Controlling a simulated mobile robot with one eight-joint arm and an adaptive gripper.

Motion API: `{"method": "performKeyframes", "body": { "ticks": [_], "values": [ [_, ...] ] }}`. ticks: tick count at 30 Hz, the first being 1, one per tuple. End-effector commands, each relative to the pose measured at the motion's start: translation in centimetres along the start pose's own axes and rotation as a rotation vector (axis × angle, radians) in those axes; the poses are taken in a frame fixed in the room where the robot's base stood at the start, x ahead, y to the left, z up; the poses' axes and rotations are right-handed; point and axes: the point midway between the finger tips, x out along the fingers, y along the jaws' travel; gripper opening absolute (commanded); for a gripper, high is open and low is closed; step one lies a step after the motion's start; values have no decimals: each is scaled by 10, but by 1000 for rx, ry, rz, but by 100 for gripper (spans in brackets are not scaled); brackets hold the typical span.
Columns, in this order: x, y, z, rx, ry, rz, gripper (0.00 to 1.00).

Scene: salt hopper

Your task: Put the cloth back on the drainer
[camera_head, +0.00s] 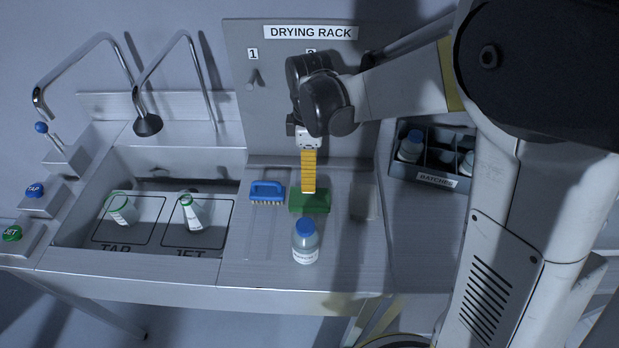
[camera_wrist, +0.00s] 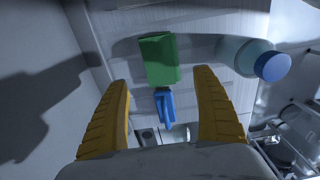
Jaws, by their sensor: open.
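The green piece (camera_head: 312,204), which looks like the cloth folded into a block, lies on the grey worktop to the right of the sink. In the wrist view the green cloth (camera_wrist: 159,60) shows just beyond and between the fingertips. My gripper (camera_head: 308,190) points down right over it; only one yellow finger shows clearly in the head view. In the wrist view the fingers (camera_wrist: 160,80) stand wide apart with nothing held between them. I cannot tell whether they touch the cloth. The drainer (camera_head: 262,235) seems to be the grooved grey surface around it.
A blue brush (camera_head: 267,191) lies left of the cloth and a blue-capped bottle (camera_head: 305,245) stands in front. A pale flat pad (camera_head: 364,203) is to the right. The drying rack panel (camera_head: 265,120) rises behind. The sink (camera_head: 150,245) holds two flasks; a bottle crate (camera_head: 420,175) stands right.

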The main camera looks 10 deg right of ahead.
Motion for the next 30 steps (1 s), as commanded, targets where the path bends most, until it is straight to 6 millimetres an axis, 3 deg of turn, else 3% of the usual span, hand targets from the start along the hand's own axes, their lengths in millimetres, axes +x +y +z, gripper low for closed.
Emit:
{"method": "performKeyframes", "body": {
  "ticks": [7,11,16,21,30],
  "values": [
    [-14,-2,3,20,4,8,78],
    [-35,-13,18,145,28,58,78],
    [-77,-45,56,471,115,182,78],
    [-103,-83,92,822,246,298,78],
    [-107,-130,129,1258,473,413,78]
  ]
}}
